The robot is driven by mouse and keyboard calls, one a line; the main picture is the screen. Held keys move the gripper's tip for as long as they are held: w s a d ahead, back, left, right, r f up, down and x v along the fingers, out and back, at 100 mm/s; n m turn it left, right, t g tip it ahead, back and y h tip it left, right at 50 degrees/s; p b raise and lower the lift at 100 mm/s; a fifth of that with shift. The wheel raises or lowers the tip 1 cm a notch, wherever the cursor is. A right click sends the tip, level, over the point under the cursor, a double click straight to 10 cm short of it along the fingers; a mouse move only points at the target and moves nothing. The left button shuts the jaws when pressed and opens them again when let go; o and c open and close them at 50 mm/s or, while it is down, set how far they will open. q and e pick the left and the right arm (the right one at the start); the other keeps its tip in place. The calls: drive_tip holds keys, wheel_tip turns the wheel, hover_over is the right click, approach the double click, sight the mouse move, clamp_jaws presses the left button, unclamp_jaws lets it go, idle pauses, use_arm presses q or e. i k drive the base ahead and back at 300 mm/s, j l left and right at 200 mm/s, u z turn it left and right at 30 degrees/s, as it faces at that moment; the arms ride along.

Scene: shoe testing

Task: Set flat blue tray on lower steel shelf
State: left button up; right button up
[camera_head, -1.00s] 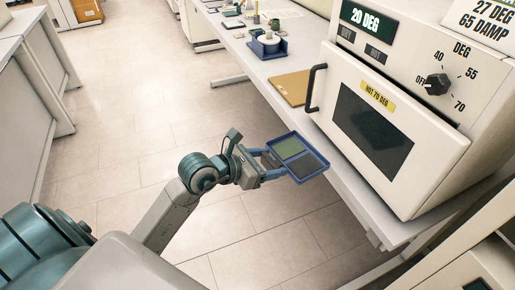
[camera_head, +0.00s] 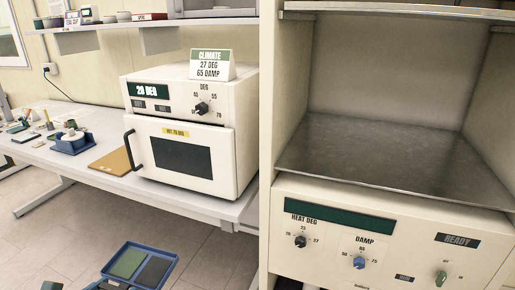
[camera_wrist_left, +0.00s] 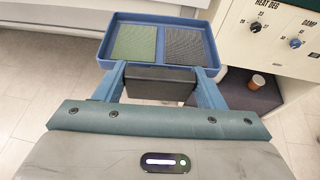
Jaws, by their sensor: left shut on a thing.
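The flat blue tray (camera_head: 160,262) is at the bottom of the head view, with a green pad and a dark grey pad lying in its two halves. In the left wrist view the tray (camera_wrist_left: 160,17) is held level by my left gripper (camera_wrist_left: 160,72), whose two fingers meet its near edge. The lower steel shelf (camera_head: 390,155) is a bare grey metal surface inside the open cabinet at the right of the head view. The tray is lower than the shelf and to its left. My right gripper is in neither view.
A second steel shelf (camera_head: 400,12) sits above the open bay. A control panel (camera_head: 385,235) with knobs lies under the lower shelf. A white oven (camera_head: 185,140) stands on the bench left of the cabinet. A paper cup (camera_wrist_left: 258,82) stands in a low recess.

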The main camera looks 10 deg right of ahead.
sight(379, 160)
drive_tip(key=z, duration=1.55)
